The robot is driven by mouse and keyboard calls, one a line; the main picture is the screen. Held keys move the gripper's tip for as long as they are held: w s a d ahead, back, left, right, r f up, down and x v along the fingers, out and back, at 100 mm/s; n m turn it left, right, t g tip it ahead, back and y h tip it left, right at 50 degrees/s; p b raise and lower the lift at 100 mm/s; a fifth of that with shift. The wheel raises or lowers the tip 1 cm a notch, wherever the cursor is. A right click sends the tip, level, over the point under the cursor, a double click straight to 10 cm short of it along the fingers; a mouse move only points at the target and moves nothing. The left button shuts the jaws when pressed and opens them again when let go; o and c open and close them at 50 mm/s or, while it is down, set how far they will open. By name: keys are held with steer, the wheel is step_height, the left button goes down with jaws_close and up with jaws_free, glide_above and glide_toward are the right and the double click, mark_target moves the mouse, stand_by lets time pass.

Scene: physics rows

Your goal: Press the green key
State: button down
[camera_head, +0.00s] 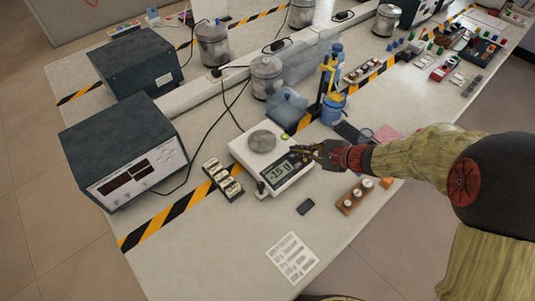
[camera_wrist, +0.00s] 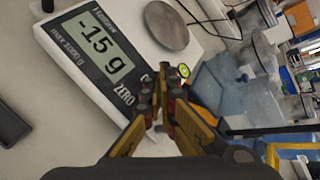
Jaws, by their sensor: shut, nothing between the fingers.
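A white scale (camera_head: 238,151) with a round metal pan (camera_head: 262,141) stands on the bench. Its dark front panel has a display (camera_wrist: 98,43) that appears to read -15 g. My gripper (camera_head: 294,149) is shut and empty, with its fingertips (camera_wrist: 157,82) at the panel's right end, beside the word ZERO. I cannot tell whether they touch the panel. The fingers cover that end, so any key there is hidden. A small round yellow-green spot (camera_wrist: 184,71) shows on the scale's corner beyond the fingertips; I cannot tell whether it is a key.
A power supply box (camera_head: 122,150) stands at the left. A row of small blocks (camera_head: 223,178) lies left of the scale, and a wooden block with knobs (camera_head: 357,194) lies right. Blue containers (camera_head: 288,108) stand behind. The bench front holds a paper sheet (camera_head: 292,258).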

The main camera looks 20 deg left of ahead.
steer(key=shift+r, duration=0.25)
steer(key=r+p, duration=0.1)
steer(key=r, duration=0.1)
steer(key=r+p, duration=0.1)
steer(key=d+r+p, duration=0.1)
steer(key=r, duration=0.1)
steer(key=shift+s+r+p, duration=0.35)
steer(key=shift+p, duration=0.05)
stand_by(0.5)
steer(key=s+d+n+g+h, duration=0.2)
steer(key=s+d+n, duration=0.2)
steer(key=s, duration=0.4)
steer(key=s+d+n+g+h, duration=0.2)
steer(key=s+d+n, duration=0.2)
steer(key=s, duration=0.3)
steer(key=s+d+r+n+t+h, duration=0.2)
steer(key=s+d+r+h, duration=0.1)
steer(key=d+r, duration=0.5)
steer(key=s+d+r+n+t+h, duration=0.2)
steer(key=s+d+r, duration=0.4)
steer(key=d+r, duration=0.3)
steer(key=shift+d+r+n+t+h, duration=0.3)
steer(key=shift+d+t+h, duration=0.35)
steer(key=shift+t+h, duration=0.15)
